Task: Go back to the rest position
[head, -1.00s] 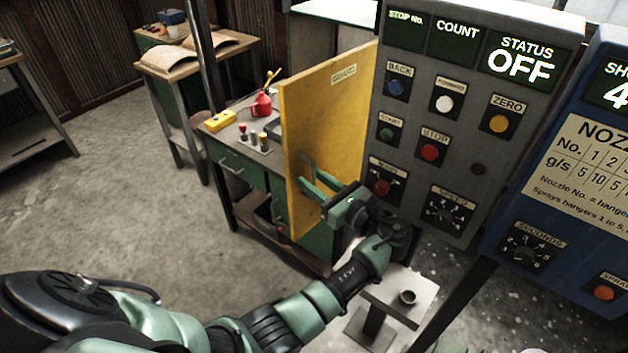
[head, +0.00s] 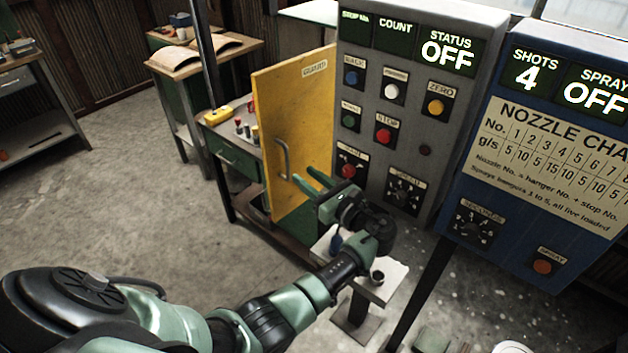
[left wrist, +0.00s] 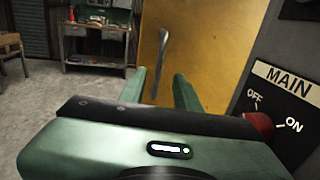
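My left gripper (head: 312,180) is open and empty in front of the yellow guard door (head: 303,110), left of the grey control panel (head: 425,130). The door's metal handle (head: 283,158) stands just beyond and left of the fingertips, apart from them in the head view. In the left wrist view, the open fingers (left wrist: 160,78) point at the door, and the handle (left wrist: 158,62) shows between them, farther off. The panel's status display (head: 448,54) reads OFF. My right gripper is not in view.
The red MAIN knob (head: 347,170) is close to my left gripper; it also shows in the wrist view (left wrist: 258,122). A blue spray panel (head: 480,160) stands at right. The floor at left is clear.

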